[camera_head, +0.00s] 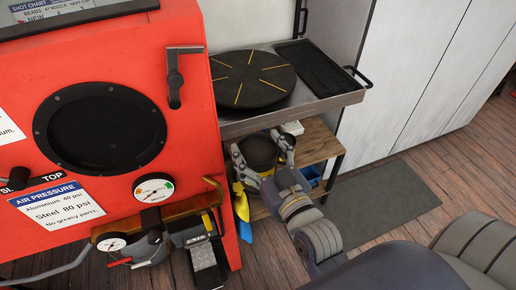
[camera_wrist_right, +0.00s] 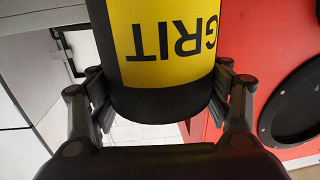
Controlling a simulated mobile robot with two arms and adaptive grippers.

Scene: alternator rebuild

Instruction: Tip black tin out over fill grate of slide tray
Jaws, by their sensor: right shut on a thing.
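The black tin (camera_head: 260,150) is shut between the fingers of my right gripper (camera_head: 262,158). In the head view its dark round top faces up, so it looks about upright; its contents cannot be made out. In the right wrist view the tin (camera_wrist_right: 160,104) shows a yellow label reading GRIT, upside down in that picture, with a finger on each side. The slide tray (camera_head: 290,118) is beyond the tin. The fill grate (camera_head: 312,65), a dark rectangle, lies at the tray's right end, up and right of the tin. My left gripper is not in view.
A round black turntable (camera_head: 252,80) with yellow lines sits on the tray. The red cabinet (camera_head: 110,55) stands close on the left, with gauges and a hose. A wooden shelf (camera_head: 318,143) is below the tray. A grey mat (camera_head: 385,205) lies on the floor to the right.

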